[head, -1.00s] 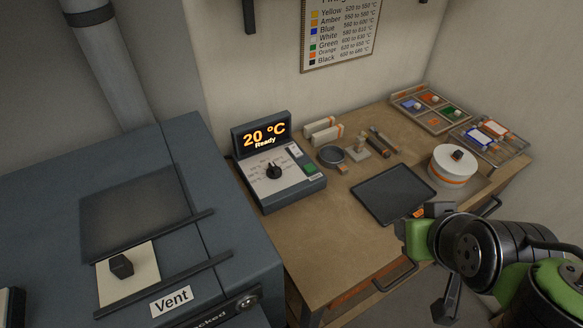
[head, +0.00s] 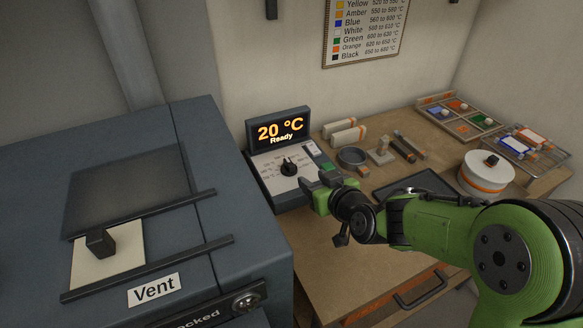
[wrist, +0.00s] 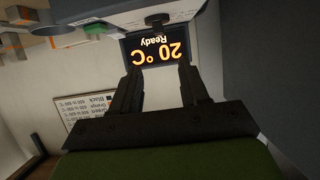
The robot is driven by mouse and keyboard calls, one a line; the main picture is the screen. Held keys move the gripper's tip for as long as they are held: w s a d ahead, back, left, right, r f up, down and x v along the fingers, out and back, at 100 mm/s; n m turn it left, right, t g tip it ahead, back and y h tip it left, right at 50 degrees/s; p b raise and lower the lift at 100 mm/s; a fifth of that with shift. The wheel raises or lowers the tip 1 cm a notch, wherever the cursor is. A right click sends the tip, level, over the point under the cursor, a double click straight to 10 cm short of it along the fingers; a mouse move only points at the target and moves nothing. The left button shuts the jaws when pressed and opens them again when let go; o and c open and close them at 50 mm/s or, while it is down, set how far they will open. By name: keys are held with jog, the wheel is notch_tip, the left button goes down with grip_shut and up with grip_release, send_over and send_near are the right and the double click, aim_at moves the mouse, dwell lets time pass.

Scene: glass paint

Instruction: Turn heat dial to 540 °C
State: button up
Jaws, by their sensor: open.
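The heat dial (head: 289,168) is a black knob on the pale sloped face of the control box (head: 280,202). The box's display (head: 277,130) reads 20 °C and Ready. My gripper (head: 316,186) is in front of the box's right side, close to the dial; a gap or contact cannot be told. In the wrist view, the gripper's two dark fingers (wrist: 160,88) stand apart with nothing between them. The display (wrist: 160,50) shows upside down beyond them, and the dark dial (wrist: 158,20) is at the top edge. My arm hides part of the box's right side.
A grey kiln-like cabinet (head: 130,240) with a Vent label stands left of the box. A temperature chart (head: 366,30) hangs behind.

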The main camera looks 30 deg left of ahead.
aim_at(290, 163)
jog(key=x, duration=1.4)
jog(key=shift+f, duration=0.15)
grip_shut()
